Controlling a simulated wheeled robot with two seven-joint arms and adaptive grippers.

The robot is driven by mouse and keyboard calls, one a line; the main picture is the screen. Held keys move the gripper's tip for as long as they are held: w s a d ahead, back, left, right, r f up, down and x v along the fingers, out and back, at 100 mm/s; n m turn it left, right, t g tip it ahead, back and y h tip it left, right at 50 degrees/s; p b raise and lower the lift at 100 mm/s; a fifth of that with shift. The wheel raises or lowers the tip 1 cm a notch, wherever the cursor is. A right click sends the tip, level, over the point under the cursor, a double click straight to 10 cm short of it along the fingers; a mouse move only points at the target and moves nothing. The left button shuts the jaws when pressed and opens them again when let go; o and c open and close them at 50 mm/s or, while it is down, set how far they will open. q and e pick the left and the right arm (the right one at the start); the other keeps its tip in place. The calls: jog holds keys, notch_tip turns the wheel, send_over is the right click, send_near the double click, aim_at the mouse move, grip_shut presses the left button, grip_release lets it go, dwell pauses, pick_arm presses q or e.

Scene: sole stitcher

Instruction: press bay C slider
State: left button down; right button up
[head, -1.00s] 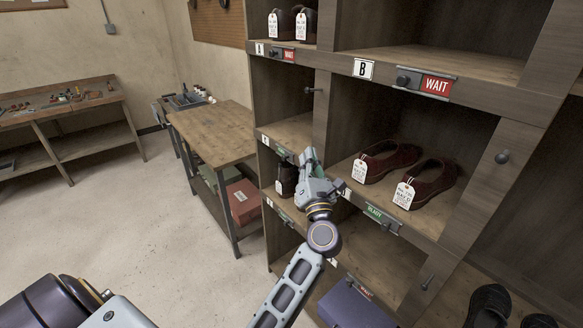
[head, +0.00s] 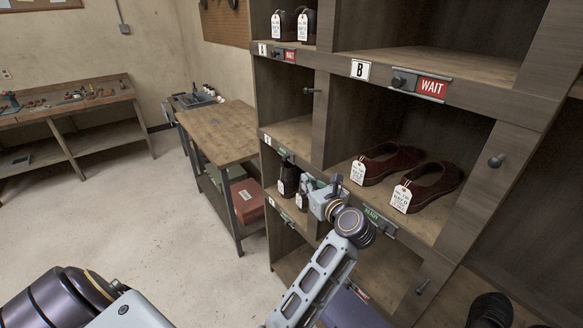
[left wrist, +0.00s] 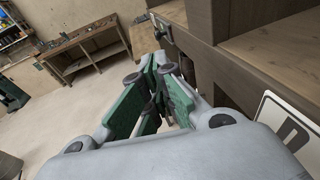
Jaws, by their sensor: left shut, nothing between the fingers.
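The bay C slider (head: 284,154) is a small plate with a green part on the shelf edge of the left middle bay, beside a small label (head: 267,140) too small to read surely. In the left wrist view a dark knob and plate (left wrist: 162,32) on a shelf edge, probably this slider, shows beyond the fingers. My left gripper (head: 319,184) is shut and empty, in front of the divider to the right of and below the slider, apart from it. Its green-padded fingers (left wrist: 158,82) show together in the left wrist view. My right gripper is not in view.
The D label (left wrist: 289,128) is close on the right in the left wrist view. A green READY slider (head: 380,222) is beside my wrist, below maroon shoes (head: 428,182). Red WAIT sliders are above, at bay B (head: 420,85) and bay A (head: 284,54). Open floor is left.

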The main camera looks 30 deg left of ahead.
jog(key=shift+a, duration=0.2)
pick_arm(q)
jog(key=shift+a, duration=0.1)
jog(key=p, duration=0.2)
send_near(287, 157)
notch_tip(287, 157, down, 2)
jog(key=a, duration=0.2)
jog(key=shift+p+x, duration=0.7)
jog(key=shift+x, duration=1.65)
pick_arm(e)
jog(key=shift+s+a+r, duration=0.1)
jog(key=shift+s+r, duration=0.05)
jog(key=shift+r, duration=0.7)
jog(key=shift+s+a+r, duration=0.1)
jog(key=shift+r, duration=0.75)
pick_arm(q)
jog(key=shift+w+d+f, duration=0.1)
jog(key=shift+w, duration=0.1)
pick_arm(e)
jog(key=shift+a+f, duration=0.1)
